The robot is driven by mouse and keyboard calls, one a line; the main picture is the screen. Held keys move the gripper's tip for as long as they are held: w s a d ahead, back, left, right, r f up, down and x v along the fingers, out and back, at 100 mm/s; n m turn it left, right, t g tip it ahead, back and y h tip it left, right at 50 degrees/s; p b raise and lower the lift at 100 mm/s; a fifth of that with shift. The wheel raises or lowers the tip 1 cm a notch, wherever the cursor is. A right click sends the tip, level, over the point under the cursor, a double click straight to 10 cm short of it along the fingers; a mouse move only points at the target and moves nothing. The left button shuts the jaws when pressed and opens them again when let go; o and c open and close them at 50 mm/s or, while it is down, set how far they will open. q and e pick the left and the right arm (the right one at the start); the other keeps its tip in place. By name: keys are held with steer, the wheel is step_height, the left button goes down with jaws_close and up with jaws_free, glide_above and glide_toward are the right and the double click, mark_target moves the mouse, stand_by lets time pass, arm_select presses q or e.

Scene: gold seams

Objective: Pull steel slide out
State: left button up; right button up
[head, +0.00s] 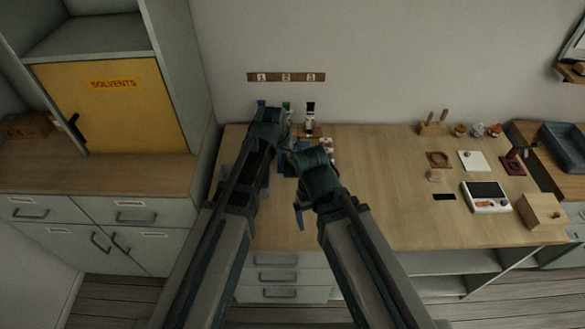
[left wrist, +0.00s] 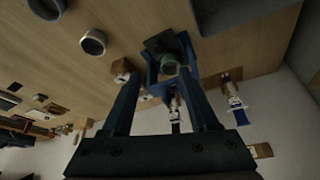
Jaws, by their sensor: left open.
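I cannot pick out a steel slide for sure in either view. In the left wrist view my left gripper (left wrist: 161,75) is open, its two blue fingers spread apart. A blue frame with a dark green round part (left wrist: 168,64) shows between and beyond the fingers; I cannot tell if they touch it. In the head view my left gripper (head: 268,125) is over the back left of the bench, its fingers mostly hidden by its own arm. My right gripper (head: 299,205) is to the right and nearer the front; its opening is unclear.
A white scale (head: 485,197) and wooden box (head: 541,211) are at the right. The middle of the wooden bench (head: 385,190) is clear.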

mark_target(293, 168)
arm_select(q)
steer(key=b+x, duration=1.1)
steer(key=x, duration=0.1)
steer(key=shift+f, duration=0.2)
arm_select(e)
step_height(293, 168, down, 12)
steer(key=shift+r, duration=0.2)
arm_select(q)
jaws_close()
stand_by(0.3)
